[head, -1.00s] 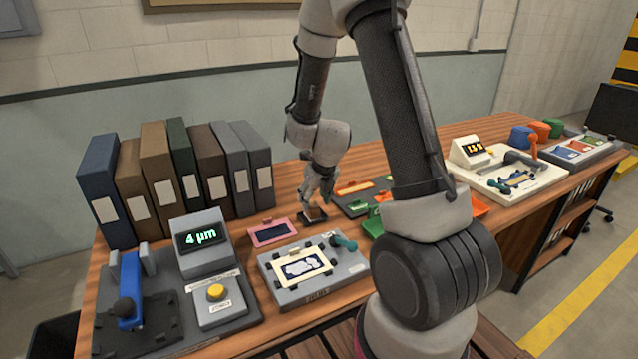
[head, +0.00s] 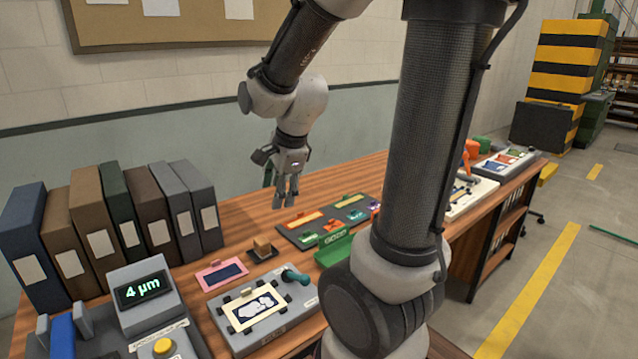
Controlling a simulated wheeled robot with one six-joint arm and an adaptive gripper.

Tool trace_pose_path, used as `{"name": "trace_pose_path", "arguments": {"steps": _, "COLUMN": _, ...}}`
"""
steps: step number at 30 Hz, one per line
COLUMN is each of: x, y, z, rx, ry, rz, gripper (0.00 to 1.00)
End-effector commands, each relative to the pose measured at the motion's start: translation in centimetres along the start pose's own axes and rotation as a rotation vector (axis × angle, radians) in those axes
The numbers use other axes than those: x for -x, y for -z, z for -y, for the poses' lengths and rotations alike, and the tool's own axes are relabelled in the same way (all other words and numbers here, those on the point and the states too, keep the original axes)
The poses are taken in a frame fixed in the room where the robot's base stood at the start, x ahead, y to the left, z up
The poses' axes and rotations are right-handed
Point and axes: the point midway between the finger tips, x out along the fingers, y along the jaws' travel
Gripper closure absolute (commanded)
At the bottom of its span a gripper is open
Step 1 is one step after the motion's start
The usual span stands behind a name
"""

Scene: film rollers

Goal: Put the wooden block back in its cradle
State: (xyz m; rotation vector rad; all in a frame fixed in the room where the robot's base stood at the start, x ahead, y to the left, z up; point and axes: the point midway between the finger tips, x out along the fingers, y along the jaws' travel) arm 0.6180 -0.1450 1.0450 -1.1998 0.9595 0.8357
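The small wooden block (head: 262,245) sits upright on its dark, low cradle (head: 253,257) on the bench, between the pink frame and the dark board. It looks seated, though the contact is too small to see in full. My gripper (head: 284,205) hangs above and slightly right of the block, fingers pointing down. The fingers look apart with nothing between them, and the gripper is clear of the block.
A pink-framed plate (head: 221,273) lies left of the cradle. A grey jig (head: 262,311) with a teal handle is in front. A dark board (head: 325,227) with coloured pieces and a green tray (head: 334,248) lie right. Binders (head: 115,215) stand at the back left.

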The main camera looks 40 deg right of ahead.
Motion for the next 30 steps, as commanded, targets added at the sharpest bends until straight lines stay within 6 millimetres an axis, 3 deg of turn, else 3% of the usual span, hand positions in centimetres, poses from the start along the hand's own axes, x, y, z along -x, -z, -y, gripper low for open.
{"name": "trace_pose_path", "arguments": {"steps": 1, "x": 2.2, "y": 0.1, "z": -0.9, "rx": 0.183, "ry": 0.01, "rz": 0.0, "gripper": 0.47}}
{"name": "trace_pose_path", "arguments": {"steps": 6, "x": 7.7, "y": 0.7, "z": -5.1, "rx": 0.858, "ry": 0.003, "rz": -0.008, "gripper": 0.47}}
{"name": "trace_pose_path", "arguments": {"steps": 9, "x": 10.1, "y": 1.2, "z": -7.5, "rx": 1.204, "ry": -0.005, "rz": -0.013, "gripper": 0.47}}
{"name": "trace_pose_path", "arguments": {"steps": 13, "x": 12.0, "y": 1.7, "z": -10.1, "rx": 1.533, "ry": -0.017, "rz": -0.016, "gripper": 0.47}}
{"name": "trace_pose_path", "arguments": {"steps": 18, "x": 13.0, "y": 2.1, "z": -11.5, "rx": 1.728, "ry": -0.028, "rz": -0.015, "gripper": 0.47}}
{"name": "trace_pose_path", "arguments": {"steps": 30, "x": 13.0, "y": 2.1, "z": -11.6, "rx": 1.747, "ry": -0.03, "rz": -0.014, "gripper": 0.47}}
